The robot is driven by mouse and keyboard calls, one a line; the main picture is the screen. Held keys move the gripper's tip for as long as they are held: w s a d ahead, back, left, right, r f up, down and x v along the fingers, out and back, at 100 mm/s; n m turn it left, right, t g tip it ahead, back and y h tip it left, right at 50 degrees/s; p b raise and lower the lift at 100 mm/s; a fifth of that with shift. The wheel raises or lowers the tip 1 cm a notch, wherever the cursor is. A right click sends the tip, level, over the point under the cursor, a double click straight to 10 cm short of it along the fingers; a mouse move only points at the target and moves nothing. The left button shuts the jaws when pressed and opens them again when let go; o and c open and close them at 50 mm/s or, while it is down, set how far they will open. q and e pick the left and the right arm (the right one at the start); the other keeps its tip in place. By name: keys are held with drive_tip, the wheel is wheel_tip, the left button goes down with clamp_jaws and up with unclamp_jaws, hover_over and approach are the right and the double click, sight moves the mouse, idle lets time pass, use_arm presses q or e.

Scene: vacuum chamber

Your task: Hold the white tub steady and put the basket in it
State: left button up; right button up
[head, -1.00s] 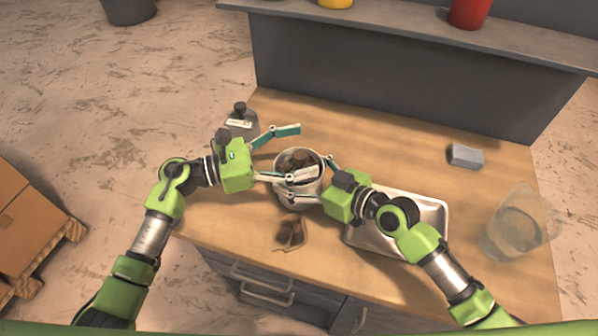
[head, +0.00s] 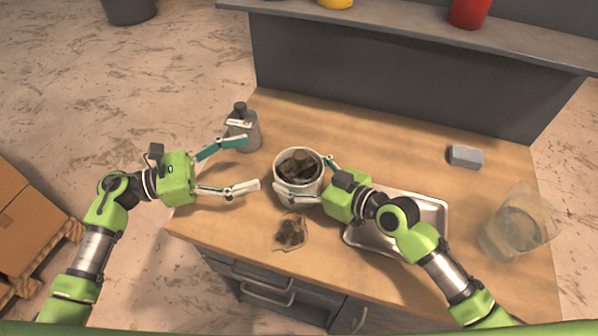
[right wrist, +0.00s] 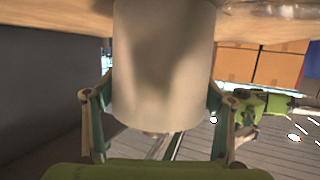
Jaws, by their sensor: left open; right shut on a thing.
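The white tub (head: 279,174) stands upright on the wooden worktop, and its wall fills the middle of the right wrist view (right wrist: 163,65). My right gripper (head: 304,175) is shut on the tub, with one finger on each side. Dark brown lumps (head: 298,164) lie inside the tub. I cannot make out the basket's outline around them. My left gripper (head: 251,164) is open and empty to the left of the tub, apart from it. Its upper finger overlaps a grey metal bottle in the head view; I cannot tell whether they touch.
The grey bottle (head: 248,132) with a black cap stands at the left. A brown crumpled piece (head: 290,232) lies in front of the tub. A metal tray (head: 433,212) lies partly under my right arm. A clear container (head: 515,228) and a grey block (head: 465,156) are at right.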

drive_tip(key=o, duration=1.2)
drive_tip(key=shift+o, duration=0.2)
drive_tip(key=shift+d, duration=0.1)
drive_tip(key=v, duration=1.2)
drive_tip(key=shift+r, duration=0.1)
